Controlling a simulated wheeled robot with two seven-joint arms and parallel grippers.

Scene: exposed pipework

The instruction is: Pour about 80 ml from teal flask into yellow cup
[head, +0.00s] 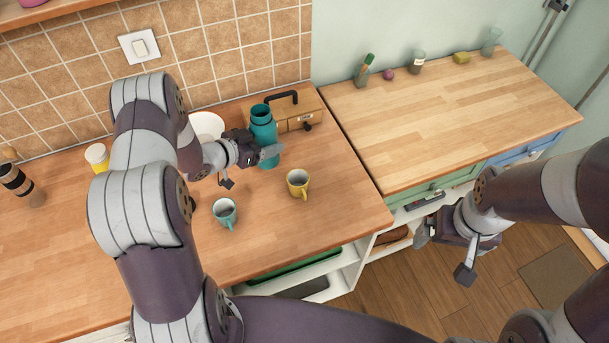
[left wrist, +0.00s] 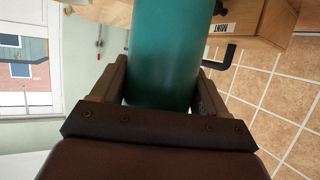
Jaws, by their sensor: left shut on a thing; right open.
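The teal flask (head: 263,125) stands upright on the left wooden counter, in front of a wooden box. My left gripper (head: 266,153) is shut around its lower body; the flask (left wrist: 165,50) also fills the middle of the left wrist view between the two fingers (left wrist: 160,95). I cannot tell whether the flask's base touches the counter. The yellow cup (head: 298,184) stands upright to the right and nearer the front, apart from the flask. My right gripper (head: 442,254) is open and empty, off the counter's front right, above the floor.
A teal cup (head: 225,212) stands left of the yellow cup. A wooden box (head: 296,117) with a black handle is behind the flask, and a white plate (head: 207,124) is behind my left arm. The counter right of the yellow cup is clear.

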